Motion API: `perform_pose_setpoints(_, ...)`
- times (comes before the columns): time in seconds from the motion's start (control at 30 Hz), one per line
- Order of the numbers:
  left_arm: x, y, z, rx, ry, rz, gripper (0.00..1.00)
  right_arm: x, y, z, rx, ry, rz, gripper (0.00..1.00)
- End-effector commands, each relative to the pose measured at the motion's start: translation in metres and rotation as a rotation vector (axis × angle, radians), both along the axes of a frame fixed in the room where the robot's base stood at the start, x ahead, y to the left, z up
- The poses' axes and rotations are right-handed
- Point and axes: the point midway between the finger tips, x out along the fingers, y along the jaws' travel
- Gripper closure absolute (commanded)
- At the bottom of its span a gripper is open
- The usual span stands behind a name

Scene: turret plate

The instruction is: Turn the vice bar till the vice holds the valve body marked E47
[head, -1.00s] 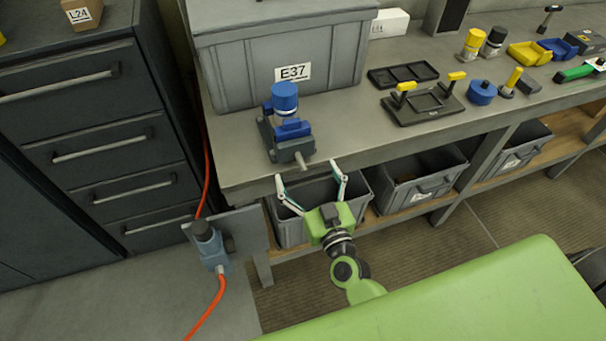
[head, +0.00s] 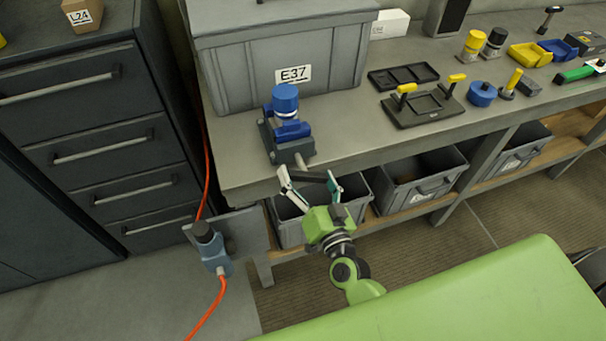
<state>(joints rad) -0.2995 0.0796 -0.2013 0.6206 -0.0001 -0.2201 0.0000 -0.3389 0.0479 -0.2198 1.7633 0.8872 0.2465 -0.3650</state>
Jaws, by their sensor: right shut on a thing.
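The vice (head: 291,149), dark grey with a blue part, stands at the front left edge of the workbench. A valve body with a blue top (head: 285,95) stands upright in it; no E47 mark is legible, and I cannot tell how tightly the jaws meet it. My right gripper (head: 308,177) is just in front of the vice, off the bench edge. My left gripper is out of view.
A grey bin (head: 230,75) marked E37 stands behind the vice. A black tray (head: 403,75) and a fixture with yellow handles (head: 425,106) lie to the right. Grey bins (head: 420,185) sit on the shelf below. A blue-grey connector (head: 214,250) with an orange cable is at lower left.

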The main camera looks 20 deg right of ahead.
Motion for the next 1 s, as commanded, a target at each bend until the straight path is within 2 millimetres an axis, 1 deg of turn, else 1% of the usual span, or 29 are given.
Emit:
perform_pose_setpoints(0.03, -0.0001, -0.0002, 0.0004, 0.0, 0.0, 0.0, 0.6, -0.0019, 0.0032, -0.0027, 0.048, 0.008, 0.006, 0.35)
perform_pose_setpoints(0.6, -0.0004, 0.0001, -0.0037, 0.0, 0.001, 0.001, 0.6, -0.0039, 0.0046, -0.0063, 0.579, 0.034, 0.005, 0.35)
perform_pose_setpoints(0.8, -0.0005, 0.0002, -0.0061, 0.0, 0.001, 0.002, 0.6, -0.0039, 0.0047, -0.0065, 0.727, 0.04, 0.005, 0.35)
perform_pose_setpoints(1.0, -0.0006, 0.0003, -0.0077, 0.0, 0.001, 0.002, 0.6, -0.0039, 0.0046, -0.0065, 0.828, 0.044, 0.003, 0.35)
